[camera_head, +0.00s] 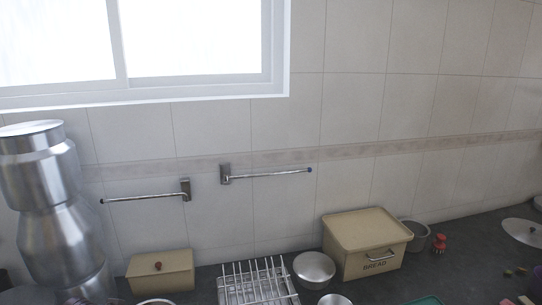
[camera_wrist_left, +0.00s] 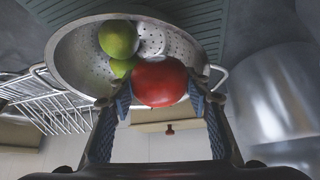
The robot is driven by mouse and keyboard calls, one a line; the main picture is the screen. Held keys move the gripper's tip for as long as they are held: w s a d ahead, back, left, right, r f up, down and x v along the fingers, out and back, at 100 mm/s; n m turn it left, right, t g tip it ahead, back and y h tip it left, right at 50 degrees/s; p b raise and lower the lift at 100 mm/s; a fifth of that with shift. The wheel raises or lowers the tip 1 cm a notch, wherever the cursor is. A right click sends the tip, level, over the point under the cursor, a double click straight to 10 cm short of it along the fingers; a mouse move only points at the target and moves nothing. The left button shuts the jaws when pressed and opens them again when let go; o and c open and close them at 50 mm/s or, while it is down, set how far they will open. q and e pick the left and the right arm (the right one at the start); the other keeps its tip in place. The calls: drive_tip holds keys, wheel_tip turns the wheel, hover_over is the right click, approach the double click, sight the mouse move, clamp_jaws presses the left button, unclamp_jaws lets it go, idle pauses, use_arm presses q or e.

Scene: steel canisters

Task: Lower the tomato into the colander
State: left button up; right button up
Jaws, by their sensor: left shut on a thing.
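In the left wrist view my left gripper (camera_wrist_left: 162,92) is shut on a red tomato (camera_wrist_left: 160,82), with a finger on each side of it. Behind the tomato is the metal colander (camera_wrist_left: 75,62), with small holes and a loop handle on the right. Two green round fruits, one bright (camera_wrist_left: 118,39) and one partly covered (camera_wrist_left: 122,67), lie in the colander. The tomato overlaps the colander's near rim in this view. I cannot tell whether it touches the colander or the fruit. Neither gripper shows in the head view.
A wire rack (camera_wrist_left: 48,100) stands beside the colander; a rack (camera_head: 257,284) also shows in the head view. Large steel canisters (camera_head: 62,225) stand at the left. A bread box (camera_head: 367,243), a smaller beige box (camera_head: 160,272) and a metal bowl (camera_head: 314,270) line the counter's back.

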use_arm(q)
drive_tip(key=o, duration=1.3)
drive_tip(key=shift+s+a, duration=0.1)
